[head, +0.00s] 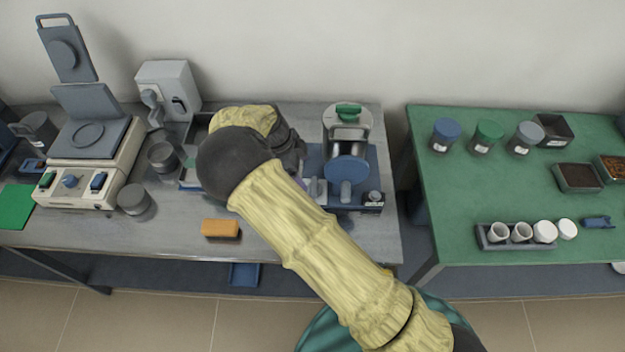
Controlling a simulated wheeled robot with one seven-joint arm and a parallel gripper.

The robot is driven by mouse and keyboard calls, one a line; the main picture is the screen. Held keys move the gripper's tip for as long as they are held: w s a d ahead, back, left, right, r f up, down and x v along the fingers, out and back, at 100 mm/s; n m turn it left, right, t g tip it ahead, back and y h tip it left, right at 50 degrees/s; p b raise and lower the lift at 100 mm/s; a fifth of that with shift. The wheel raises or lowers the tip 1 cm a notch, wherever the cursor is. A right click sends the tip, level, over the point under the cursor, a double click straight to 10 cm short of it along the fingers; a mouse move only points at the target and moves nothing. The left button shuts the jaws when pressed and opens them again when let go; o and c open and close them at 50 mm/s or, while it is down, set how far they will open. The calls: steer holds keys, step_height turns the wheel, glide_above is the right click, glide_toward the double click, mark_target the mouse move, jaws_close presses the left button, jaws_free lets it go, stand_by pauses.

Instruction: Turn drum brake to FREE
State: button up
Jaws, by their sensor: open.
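A drum machine (347,172) stands near the right end of the grey bench in the head view. It has a blue round disc on its front, a green part on top and a blue base. A small dark block with a grey knob (374,197) sits at its front right corner; any FREE marking is too small to read. I cannot tell which part is the brake. My yellow-sleeved arm reaches up from the lower right and bends just left of the machine. My gripper is hidden behind the arm, and the arm covers the machine's left side.
A press-like device (90,165) with a raised lid stands at the left of the grey bench. An orange block (220,228) lies near the front edge. A green table (470,190) on the right holds lidded jars, trays and white cups. A gap separates both tables.

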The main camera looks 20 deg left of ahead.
mark_target(314, 185)
steer(key=p+x, duration=0.1)
steer(key=x, duration=0.6)
steer(key=shift+w+d+f+p, duration=0.1)
steer(key=shift+d+f+p, duration=0.1)
steer(key=shift+f+p, duration=0.15)
steer(key=c, duration=1)
steer(key=shift+n+b, duration=0.3)
steer(key=shift+n, duration=0.1)
steer(key=n+t, duration=0.1)
steer(key=n, duration=0.1)
steer(key=n+b, duration=0.1)
steer(key=n, duration=0.1)
steer(key=shift+d+t+y+b, duration=0.1)
steer(key=shift+t+y+b, duration=0.2)
steer(key=shift+t+y, duration=0.1)
steer(key=shift+n+t+y+b, duration=0.5)
steer(key=shift+n+t+b, duration=0.1)
steer(key=shift+n, duration=1.4)
steer(key=shift+r, duration=0.1)
